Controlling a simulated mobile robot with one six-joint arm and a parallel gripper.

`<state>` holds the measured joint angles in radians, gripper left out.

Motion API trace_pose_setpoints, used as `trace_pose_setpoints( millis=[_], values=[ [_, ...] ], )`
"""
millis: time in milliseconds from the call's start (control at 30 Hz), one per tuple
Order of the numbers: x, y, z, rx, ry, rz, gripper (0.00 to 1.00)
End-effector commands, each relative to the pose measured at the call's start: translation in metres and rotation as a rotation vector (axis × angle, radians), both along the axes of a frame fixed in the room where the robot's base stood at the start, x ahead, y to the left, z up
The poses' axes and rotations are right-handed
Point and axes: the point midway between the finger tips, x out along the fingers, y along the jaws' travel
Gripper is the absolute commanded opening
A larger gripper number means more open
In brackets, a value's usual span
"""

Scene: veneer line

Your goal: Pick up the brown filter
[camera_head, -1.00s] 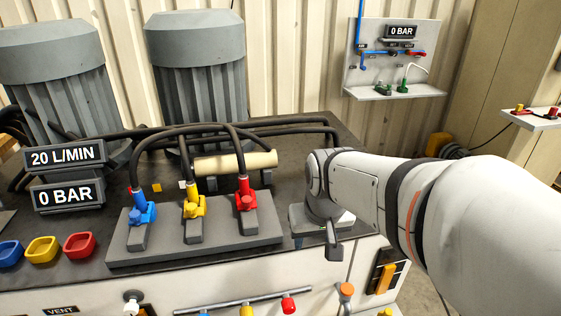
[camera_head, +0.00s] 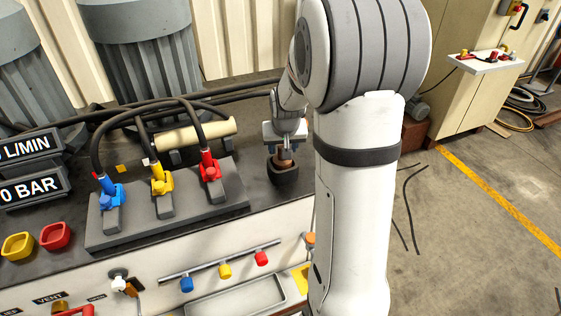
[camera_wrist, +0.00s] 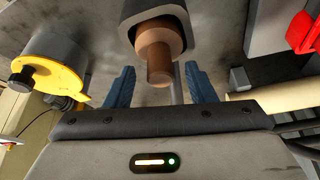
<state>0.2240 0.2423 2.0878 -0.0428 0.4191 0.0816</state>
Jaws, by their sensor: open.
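The brown filter (camera_head: 285,156) stands in a dark cup-like holder (camera_head: 283,173) on the bench top, right of the hose block in the head view. In the wrist view the filter (camera_wrist: 159,52) shows as a brown stepped cylinder, its wider end inside the dark holder (camera_wrist: 140,12). My gripper (camera_head: 285,146) is just above the filter, pointing down. In the wrist view my gripper (camera_wrist: 158,84) is open, with one blue finger on each side of the filter's narrow end. Whether the fingers touch it I cannot tell.
The hose block (camera_head: 168,205) with blue, yellow and red couplings stands left of the holder. A cream cylinder (camera_head: 195,134) lies behind the block. A yellow-and-grey round part (camera_wrist: 50,68) shows in the wrist view. Open floor (camera_head: 470,230) lies to the right.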

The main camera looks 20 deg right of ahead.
Motion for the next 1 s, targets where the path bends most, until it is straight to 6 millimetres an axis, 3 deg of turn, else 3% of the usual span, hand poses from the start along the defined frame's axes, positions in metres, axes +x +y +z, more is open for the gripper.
trace_pose_setpoints(
  millis=[200, 467, 1000],
  values=[
    [0.007, -0.002, -0.019, 0.000, 0.001, 0.000, 0.50],
    [0.008, -0.002, -0.021, 0.000, 0.000, 0.001, 0.49],
    [0.008, -0.001, -0.020, 0.000, 0.000, 0.002, 0.05]
  ],
)
